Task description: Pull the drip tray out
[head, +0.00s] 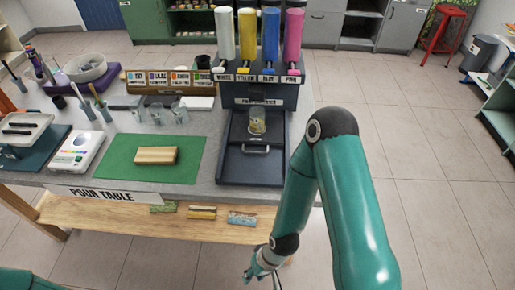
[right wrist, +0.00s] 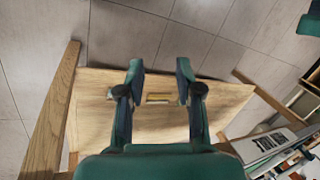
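The drip tray (head: 235,168) is a dark grey tray at the foot of the paint dispenser (head: 258,88), on the pour table. A light bar handle (head: 256,149) shows on it. A clear cup with yellowish contents (head: 257,122) stands on the tray area behind the handle. My right gripper (head: 262,272) is low in the head view, in front of the table and apart from the tray. In the right wrist view its two fingers (right wrist: 160,75) are spread with nothing held, facing the wooden lower shelf. The drip tray is not recognisable there. My left gripper is out of view.
The lower shelf (head: 130,222) carries small coloured blocks. Open floor (head: 440,190) lies to the right.

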